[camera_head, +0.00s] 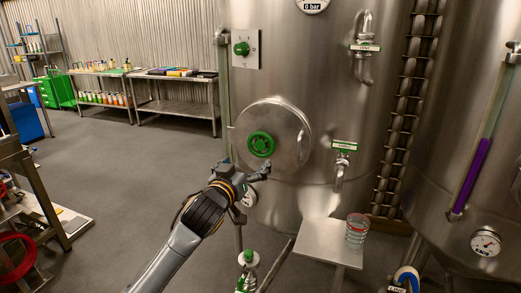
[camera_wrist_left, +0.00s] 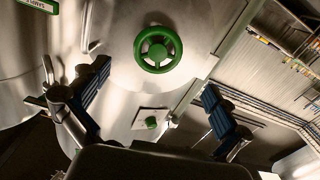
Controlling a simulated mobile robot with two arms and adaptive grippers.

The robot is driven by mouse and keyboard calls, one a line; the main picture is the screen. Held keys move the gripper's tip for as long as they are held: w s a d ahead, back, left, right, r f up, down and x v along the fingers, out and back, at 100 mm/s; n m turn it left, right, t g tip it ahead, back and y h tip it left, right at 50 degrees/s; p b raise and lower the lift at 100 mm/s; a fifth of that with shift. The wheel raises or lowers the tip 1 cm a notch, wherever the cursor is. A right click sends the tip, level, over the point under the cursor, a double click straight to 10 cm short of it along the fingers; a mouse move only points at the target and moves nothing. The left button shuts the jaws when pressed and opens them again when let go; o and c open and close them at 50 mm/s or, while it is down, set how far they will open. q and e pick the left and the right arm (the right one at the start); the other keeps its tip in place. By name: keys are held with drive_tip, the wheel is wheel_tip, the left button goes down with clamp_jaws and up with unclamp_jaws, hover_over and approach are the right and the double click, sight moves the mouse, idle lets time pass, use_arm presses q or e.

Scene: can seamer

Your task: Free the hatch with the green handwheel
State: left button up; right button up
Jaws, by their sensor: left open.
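The green handwheel (camera_head: 261,144) sits at the centre of a round steel hatch (camera_head: 289,123) on the front of a large steel tank. The hatch lies flat against the tank wall. My left gripper (camera_head: 245,170) is just below the handwheel in the head view, apart from it as far as I can tell. In the left wrist view the handwheel (camera_wrist_left: 158,49) shows beyond and between the two spread fingers (camera_wrist_left: 158,105). The left gripper is open and empty. My right gripper is not in view.
A green knob on a plate (camera_head: 242,49) is above the hatch. A tap (camera_head: 341,160) sticks out to its right. A small steel table (camera_head: 322,242) with a clear cup (camera_head: 356,230) stands below. Open floor (camera_head: 130,180) lies to the left.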

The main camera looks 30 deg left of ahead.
sight(260, 147)
use_arm(q)
drive_tip(key=p+x, duration=0.2)
drive_tip(key=x, duration=0.7)
drive_tip(key=shift+w+d+r, duration=0.1)
drive_tip(key=shift+w+r, duration=0.05)
drive_tip(key=shift+w, duration=0.6)
drive_tip(key=shift+c, duration=0.2)
drive_tip(key=c, duration=1.1)
drive_tip(key=shift+o, duration=0.2)
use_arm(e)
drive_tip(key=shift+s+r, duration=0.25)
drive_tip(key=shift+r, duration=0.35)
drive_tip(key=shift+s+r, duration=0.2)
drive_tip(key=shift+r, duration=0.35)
